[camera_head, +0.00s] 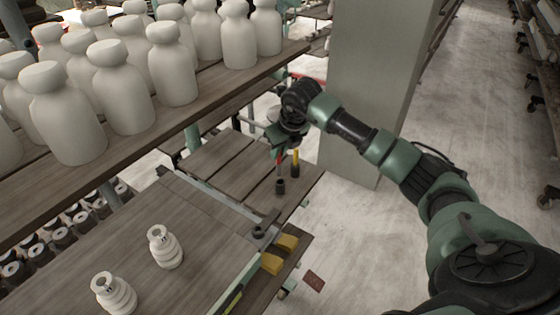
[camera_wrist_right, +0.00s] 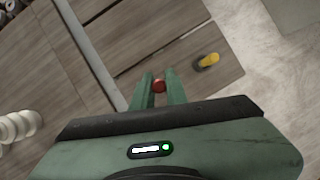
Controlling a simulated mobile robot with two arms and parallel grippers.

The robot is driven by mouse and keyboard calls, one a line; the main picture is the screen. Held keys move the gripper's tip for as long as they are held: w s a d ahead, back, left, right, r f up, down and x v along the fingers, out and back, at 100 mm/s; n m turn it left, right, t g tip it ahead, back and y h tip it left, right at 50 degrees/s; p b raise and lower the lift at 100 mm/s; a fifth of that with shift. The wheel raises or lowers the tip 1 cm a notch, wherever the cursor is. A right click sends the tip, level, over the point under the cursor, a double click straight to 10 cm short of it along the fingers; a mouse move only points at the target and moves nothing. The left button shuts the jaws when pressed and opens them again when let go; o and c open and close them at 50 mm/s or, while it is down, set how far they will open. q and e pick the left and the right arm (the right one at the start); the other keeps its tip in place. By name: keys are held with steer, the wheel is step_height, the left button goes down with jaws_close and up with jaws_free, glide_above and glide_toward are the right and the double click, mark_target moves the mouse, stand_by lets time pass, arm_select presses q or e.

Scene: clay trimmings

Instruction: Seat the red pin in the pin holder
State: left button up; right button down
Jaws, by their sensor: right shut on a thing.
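The red pin (camera_head: 280,168) hangs upright below my right gripper (camera_head: 280,150). In the wrist view the red pin's round end (camera_wrist_right: 159,86) shows between the two green fingertips (camera_wrist_right: 160,88), which are shut on it. A small black pin holder (camera_head: 280,187) stands on the wooden board directly below the pin. The pin's lower end is right at the holder's mouth; I cannot tell whether it is inside. In the wrist view this holder is hidden beneath the pin and fingers. My left gripper is not in view.
A yellow pin (camera_head: 295,156) stands in another black holder (camera_head: 294,171) close to the right. Yellow blocks (camera_head: 272,263) lie nearer on the bench edge. Ribbed white pieces (camera_head: 165,247) stand on the bench. A shelf of white bottles (camera_head: 122,88) and a grey pillar (camera_head: 372,90) flank the arm.

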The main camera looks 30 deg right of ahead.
mark_target(280, 167)
steer(key=f, duration=0.3)
steer(key=shift+s+d+f+p, duration=0.1)
steer(key=shift+s+p, duration=0.15)
steer(key=shift+p, duration=0.1)
step_height(280, 167, down, 3)
steer(key=shift+p, duration=0.65)
steer(key=shift+f, duration=0.2)
steer(key=shift+f+b, duration=0.2)
steer(key=shift+b, duration=0.1)
steer(key=c, duration=1.4)
jaws_free()
steer(key=shift+r, duration=0.1)
steer(key=shift+r, duration=0.1)
